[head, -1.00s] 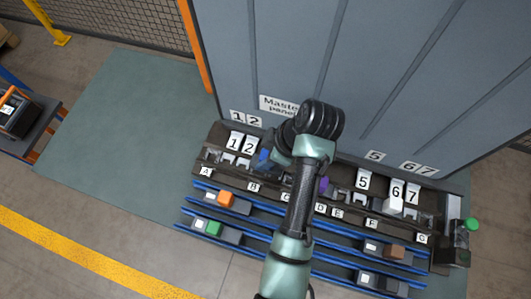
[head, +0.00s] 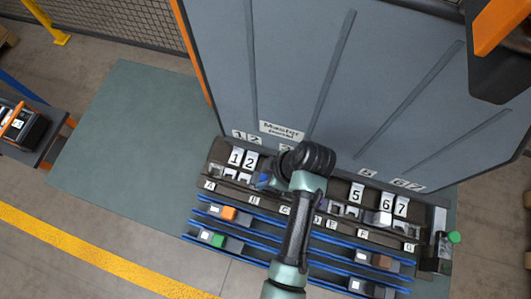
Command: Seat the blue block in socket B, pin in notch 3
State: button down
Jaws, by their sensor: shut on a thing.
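The blue block (head: 263,180) shows only as a small blue patch left of my wrist, near the row of sockets. My gripper (head: 272,182) is shut on it, mostly hidden behind my own dark wrist. Socket B's label (head: 254,200) is on the console's front edge, just below and left of the blue patch. The socket itself, its notches and the block's pin are hidden or too small to make out. I cannot tell whether the block touches the socket.
The dark console (head: 215,153) carries several sockets and numbered white tags. Blue rails (head: 290,262) in front hold an orange block (head: 229,213), a green block (head: 218,240) and a brown block (head: 381,262). A green button (head: 454,237) is at right. A tall grey panel (head: 300,60) stands behind.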

jog(key=shift+f+b, duration=1.9)
jog(key=shift+f, duration=0.4)
jog(key=shift+c, duration=2)
grip_release()
jog(key=v, duration=1.3)
jog(key=shift+s, duration=0.1)
